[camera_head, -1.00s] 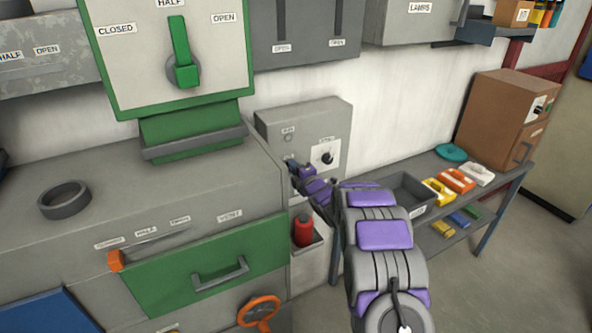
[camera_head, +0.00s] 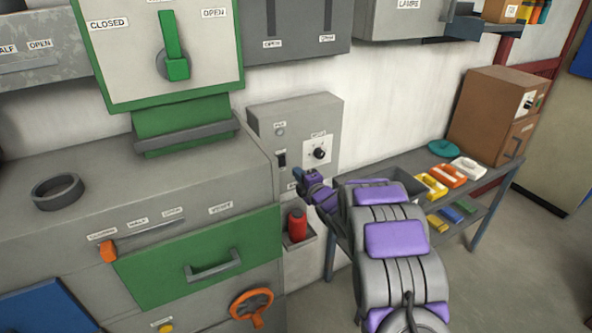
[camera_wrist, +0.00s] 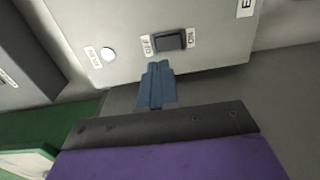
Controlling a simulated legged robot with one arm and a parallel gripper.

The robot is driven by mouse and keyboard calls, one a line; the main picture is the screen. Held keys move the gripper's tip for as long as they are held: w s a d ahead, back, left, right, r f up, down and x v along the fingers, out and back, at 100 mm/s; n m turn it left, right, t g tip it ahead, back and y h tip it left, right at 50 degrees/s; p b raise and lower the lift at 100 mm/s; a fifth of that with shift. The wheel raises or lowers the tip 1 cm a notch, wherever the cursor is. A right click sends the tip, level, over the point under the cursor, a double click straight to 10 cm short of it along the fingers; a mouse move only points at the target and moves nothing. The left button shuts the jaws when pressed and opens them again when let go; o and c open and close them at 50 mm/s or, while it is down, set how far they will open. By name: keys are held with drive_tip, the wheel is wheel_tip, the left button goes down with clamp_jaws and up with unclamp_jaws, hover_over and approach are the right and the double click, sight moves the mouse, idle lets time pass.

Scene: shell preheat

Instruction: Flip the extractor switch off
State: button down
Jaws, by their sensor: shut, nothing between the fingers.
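The extractor switch (camera_head: 282,160) is a small black rocker on the front of a grey control box (camera_head: 262,127). In the wrist view the switch (camera_wrist: 174,40) lies between an OFF label on its left and an ON label on its right. I cannot tell which side is pressed in. My gripper (camera_head: 297,172) is shut and empty, just below and right of the switch in the head view. In the wrist view its blue fingertips (camera_wrist: 156,68) point at the panel just below the switch, with a small gap in the picture.
A round dial (camera_head: 319,151) is right of the switch, and a small pale round indicator (camera_head: 279,131) is above it. A red cylinder (camera_head: 297,224) stands in a holder below. A green drawer (camera_head: 200,262) is at lower left. A bench with a dark bin (camera_head: 408,184) is at right.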

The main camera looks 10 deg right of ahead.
drive_tip(key=shift+v, duration=2.65)
drive_tip(key=shift+d, duration=0.15)
drive_tip(key=s+d+r+m+g+h, duration=0.2)
drive_tip(key=s+d+m+g+h, duration=0.15)
drive_tip(key=s+m, duration=0.5)
drive_tip(key=s+d+r+m+g+h, duration=0.2)
drive_tip(key=s+m+g+h, duration=0.25)
drive_tip(key=s, duration=0.65)
drive_tip(key=s+a+m+g+y, duration=0.1)
drive_tip(key=s+a+m+g, duration=0.2)
drive_tip(key=s, duration=0.9)
drive_tip(key=s+a+m+g, duration=0.2)
drive_tip(key=s+a+g, duration=0.1)
drive_tip(key=s, duration=0.9)
drive_tip(key=s+a+m+g+y, duration=0.1)
drive_tip(key=s+a+m+g, duration=0.2)
drive_tip(key=s, duration=1)
drive_tip(key=shift+r+m+g+y, duration=0.25)
drive_tip(key=shift+m+g+y, duration=0.05)
drive_tip(key=shift+g, duration=0.5)
drive_tip(key=shift+s+a, duration=0.1)
drive_tip(key=shift+a, duration=0.05)
